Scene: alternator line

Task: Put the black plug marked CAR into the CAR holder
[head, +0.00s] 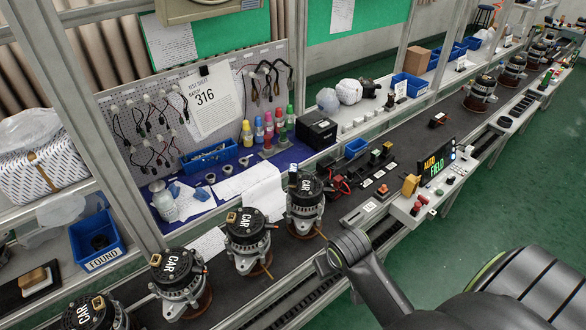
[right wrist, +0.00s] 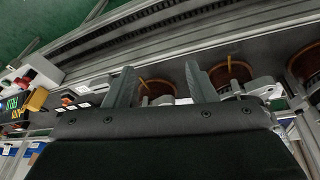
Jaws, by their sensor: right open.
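Several alternators with black tops marked CAR stand in a row on the dark conveyor; one (head: 304,190) is nearest the bench's wired test area. I cannot single out a separate black plug marked CAR or a CAR holder; the small parts beside the conveyor are too small to read. My right gripper (right wrist: 160,88) is open, its two grey fingers apart with nothing held between them. Copper-coloured alternator bases show beyond the fingers in the right wrist view. In the head view my right arm comes in from the lower right and its fingers cannot be made out. My left gripper is not in view.
A lit AUTO FIELD sign (head: 435,166) stands right of the conveyor, near a yellow block (head: 410,185) and red parts. Red leads (head: 342,184) lie by a black box. A blue FOUND bin (head: 97,240) is at left. Metal posts rise along the bench.

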